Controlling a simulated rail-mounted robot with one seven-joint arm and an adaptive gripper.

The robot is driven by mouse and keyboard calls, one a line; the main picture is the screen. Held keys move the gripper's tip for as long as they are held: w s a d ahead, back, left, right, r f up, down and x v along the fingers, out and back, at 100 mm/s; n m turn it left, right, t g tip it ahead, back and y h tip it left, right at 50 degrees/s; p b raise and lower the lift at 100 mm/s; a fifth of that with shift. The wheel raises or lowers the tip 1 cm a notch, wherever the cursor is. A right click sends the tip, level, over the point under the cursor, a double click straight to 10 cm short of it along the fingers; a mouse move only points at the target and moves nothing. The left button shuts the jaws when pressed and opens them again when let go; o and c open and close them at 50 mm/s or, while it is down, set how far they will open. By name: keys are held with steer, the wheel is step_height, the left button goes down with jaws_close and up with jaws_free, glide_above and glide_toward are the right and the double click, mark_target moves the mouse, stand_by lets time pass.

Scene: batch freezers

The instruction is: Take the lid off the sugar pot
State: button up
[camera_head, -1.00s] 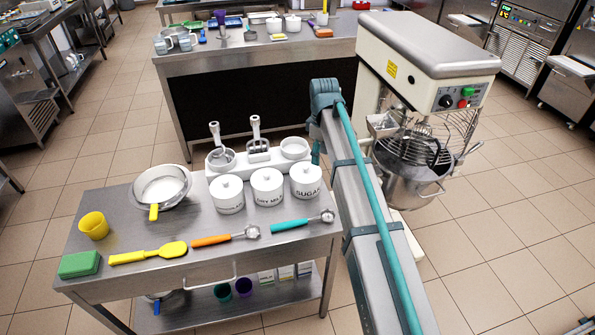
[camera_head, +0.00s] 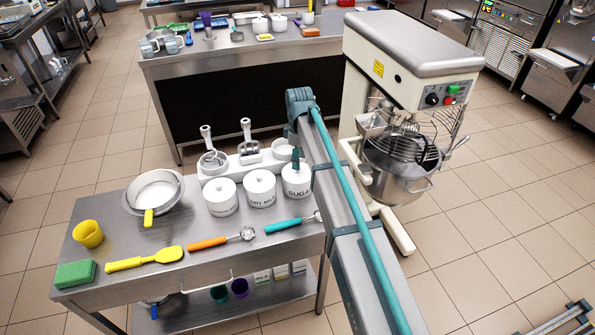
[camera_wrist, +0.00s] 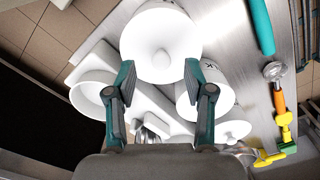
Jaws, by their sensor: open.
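The sugar pot (camera_head: 297,182) is a white round pot labelled SUGAR, at the right of a row of white pots on the steel table. Its lid (camera_wrist: 160,35) is on, with a round knob that shows near the fingertips in the wrist view. My gripper (camera_wrist: 160,80) is open and empty, its two teal-and-grey fingers spread just short of the knob, one toward each side. In the head view a teal fingertip (camera_head: 295,157) shows right at the top of the sugar pot; my arm hides the rest. I cannot tell whether it touches the lid.
The dry milk pot (camera_head: 260,188) stands close to the left of the sugar pot, with another lidded pot (camera_head: 221,197) beyond it. A white holder (camera_head: 245,162) with scoops and a bowl is just behind. A teal-handled scoop (camera_head: 290,224) lies in front. A mixer (camera_head: 400,110) stands right.

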steer(key=shift+a+f+p, duration=0.15)
steer(key=shift+f+p, duration=0.45)
steer(key=shift+f, duration=1.25)
steer(key=shift+c, duration=0.3)
steer(key=c, duration=0.8)
